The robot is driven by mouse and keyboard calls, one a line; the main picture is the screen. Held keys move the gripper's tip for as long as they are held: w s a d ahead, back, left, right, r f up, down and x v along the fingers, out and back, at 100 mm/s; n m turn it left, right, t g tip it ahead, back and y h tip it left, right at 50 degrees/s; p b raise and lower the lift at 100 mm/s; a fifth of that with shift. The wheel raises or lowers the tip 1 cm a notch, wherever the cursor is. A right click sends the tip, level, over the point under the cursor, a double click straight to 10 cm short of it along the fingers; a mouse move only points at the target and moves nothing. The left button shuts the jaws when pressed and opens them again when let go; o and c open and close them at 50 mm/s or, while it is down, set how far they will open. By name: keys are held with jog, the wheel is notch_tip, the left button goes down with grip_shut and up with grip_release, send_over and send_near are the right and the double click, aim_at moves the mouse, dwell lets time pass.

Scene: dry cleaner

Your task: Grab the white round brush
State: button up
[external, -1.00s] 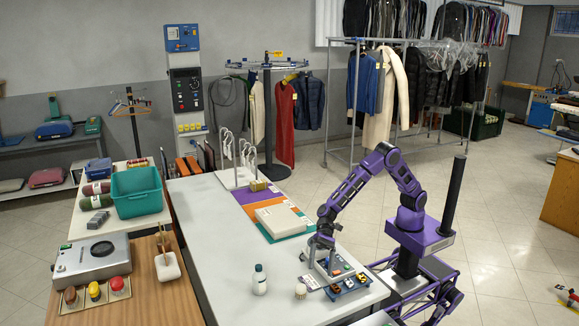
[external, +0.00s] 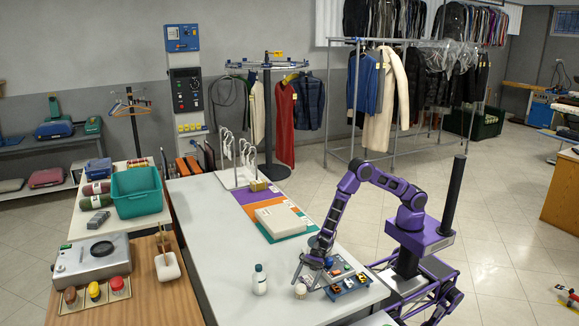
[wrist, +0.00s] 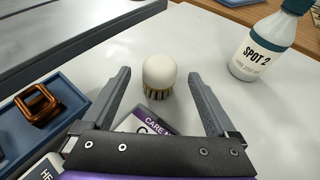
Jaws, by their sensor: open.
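The white round brush (wrist: 159,74) stands on the grey-white counter in the wrist view, with a rounded white top and dark bristles below a yellowish band. It also shows in the external view (external: 300,291). My gripper (wrist: 158,82) is open, with one grey finger on each side of the brush. The brush lies near the fingertips, with a gap to each finger. In the external view my gripper (external: 306,274) is low over the counter right at the brush.
A white SPOT 2 bottle (wrist: 262,45) with a teal cap stands right of the brush. A blue tray (wrist: 45,128) with small items is at the left. A card (wrist: 148,124) lies below the gripper. The counter (external: 215,245) beyond is clear.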

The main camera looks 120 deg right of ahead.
aim_at(298, 294)
jog(key=shift+x, duration=3.15)
grip_shut()
